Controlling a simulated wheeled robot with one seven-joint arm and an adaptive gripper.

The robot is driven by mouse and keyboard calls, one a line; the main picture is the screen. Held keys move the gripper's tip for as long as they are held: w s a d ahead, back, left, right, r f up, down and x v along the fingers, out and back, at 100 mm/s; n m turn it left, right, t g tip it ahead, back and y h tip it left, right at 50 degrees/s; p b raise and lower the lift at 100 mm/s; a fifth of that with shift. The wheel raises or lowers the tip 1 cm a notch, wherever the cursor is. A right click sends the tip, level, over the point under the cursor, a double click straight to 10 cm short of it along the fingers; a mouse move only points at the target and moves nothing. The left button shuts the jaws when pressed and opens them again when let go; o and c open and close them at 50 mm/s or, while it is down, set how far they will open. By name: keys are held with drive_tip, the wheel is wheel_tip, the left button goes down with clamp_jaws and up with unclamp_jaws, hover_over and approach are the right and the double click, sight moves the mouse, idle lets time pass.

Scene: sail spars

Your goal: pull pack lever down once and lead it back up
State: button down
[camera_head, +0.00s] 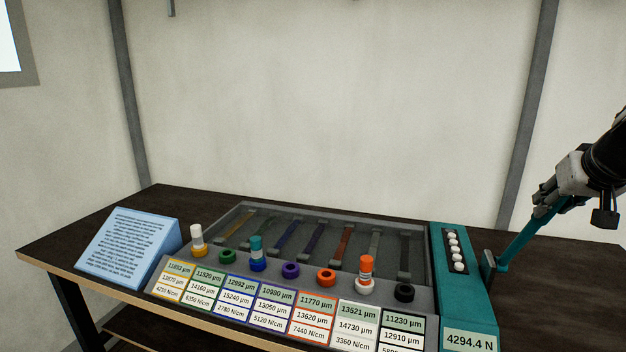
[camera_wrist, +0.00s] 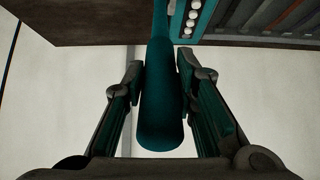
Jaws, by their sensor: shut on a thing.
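The pack lever (camera_head: 521,236) is a teal bar at the right end of the bench unit. It slants up and to the right from a grey pivot beside the teal box (camera_head: 460,285). My gripper (camera_head: 562,191) is shut on the lever's upper end. In the wrist view, the lever's thick rounded handle (camera_wrist: 160,115) lies between the two fingers of my gripper (camera_wrist: 164,95). The fingers hide parts of the handle's sides.
The teal box carries several white balls and a display reading 4294.4 N. Left of it is a grey tray (camera_head: 240,209) with coloured pegs, rings and labels. A blue text stand (camera_head: 128,245) is at the left. Dark tabletop (camera_head: 560,290) lies bare right of the lever.

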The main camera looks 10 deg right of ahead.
drive_tip(key=shift+w+d+r+p, duration=0.2)
drive_tip(key=shift+w+d+r, duration=0.2)
drive_tip(key=shift+w, duration=0.15)
drive_tip(key=shift+w+d+r+p, duration=0.15)
drive_tip(key=shift+w+d+r, duration=0.1)
drive_tip(key=shift+w+r, duration=0.2)
drive_tip(key=shift+w+d, duration=0.1)
drive_tip(key=shift+w, duration=0.1)
drive_tip(key=w+d+r+p, duration=0.1)
drive_tip(key=w+d+r, duration=0.1)
drive_tip(key=w+d, duration=0.2)
drive_tip(key=shift+w+d, duration=0.15)
drive_tip(key=shift+w, duration=1.4)
drive_tip(key=shift+r, duration=0.1)
drive_tip(key=w+d, duration=0.3)
drive_tip(key=w, duration=0.2)
drive_tip(key=shift+w+d, duration=0.25)
drive_tip(key=shift+w, duration=0.1)
